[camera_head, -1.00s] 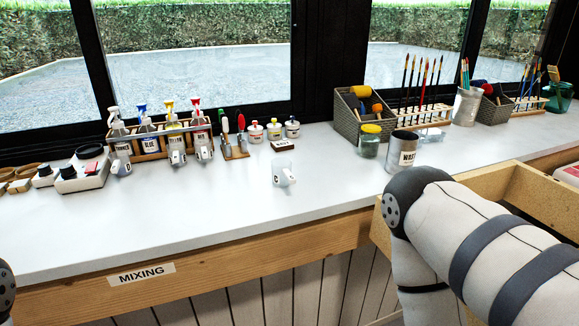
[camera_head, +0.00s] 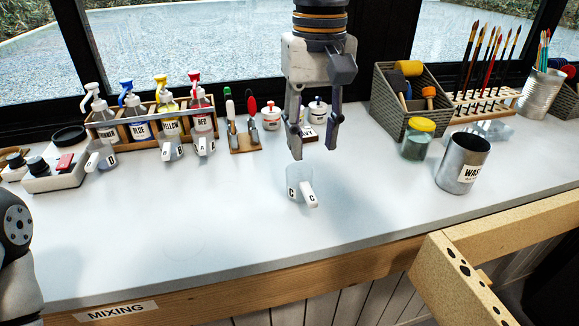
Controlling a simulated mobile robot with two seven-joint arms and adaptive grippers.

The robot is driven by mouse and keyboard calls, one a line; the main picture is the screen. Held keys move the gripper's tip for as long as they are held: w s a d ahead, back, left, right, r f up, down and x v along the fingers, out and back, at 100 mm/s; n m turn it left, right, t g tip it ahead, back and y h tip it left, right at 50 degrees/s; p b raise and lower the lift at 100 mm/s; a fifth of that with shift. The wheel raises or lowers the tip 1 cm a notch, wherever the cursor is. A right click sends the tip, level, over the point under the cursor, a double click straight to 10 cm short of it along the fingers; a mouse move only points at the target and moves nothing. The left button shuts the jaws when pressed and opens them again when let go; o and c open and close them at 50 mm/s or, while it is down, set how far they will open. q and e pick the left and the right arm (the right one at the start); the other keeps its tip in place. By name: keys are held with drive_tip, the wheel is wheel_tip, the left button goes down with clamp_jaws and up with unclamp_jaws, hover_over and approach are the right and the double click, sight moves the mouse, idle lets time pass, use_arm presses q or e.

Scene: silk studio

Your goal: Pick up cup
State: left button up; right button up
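A clear cup (camera_head: 299,181) marked C stands upright alone on the white counter (camera_head: 225,220), its white labelled handle turned towards the lower right. My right gripper (camera_head: 315,150) points down just above and behind the cup. Its two fingers are spread apart with nothing between them, and it looks apart from the cup. Other clear cups, with tags such as B (camera_head: 173,150) and A (camera_head: 205,148), stand before the pump bottles. My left arm shows only in part at the left edge; its gripper is out of view.
A rack of pump bottles (camera_head: 150,130), a tool stand (camera_head: 243,143) and small jars (camera_head: 271,117) line the back. A green jar (camera_head: 417,140) and a metal waste can (camera_head: 462,163) stand to the right. The counter left and front of the cup is clear.

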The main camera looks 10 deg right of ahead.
hover_over(310, 195)
drive_tip(key=f, duration=0.4)
drive_tip(key=shift+s+d+f, duration=0.1)
drive_tip(key=shift+d+f, duration=0.2)
drive_tip(key=shift+f, duration=0.05)
drive_tip(key=f, duration=0.6)
drive_tip(key=shift+a+f, duration=0.3)
drive_tip(key=shift+f, duration=0.05)
clamp_jaws()
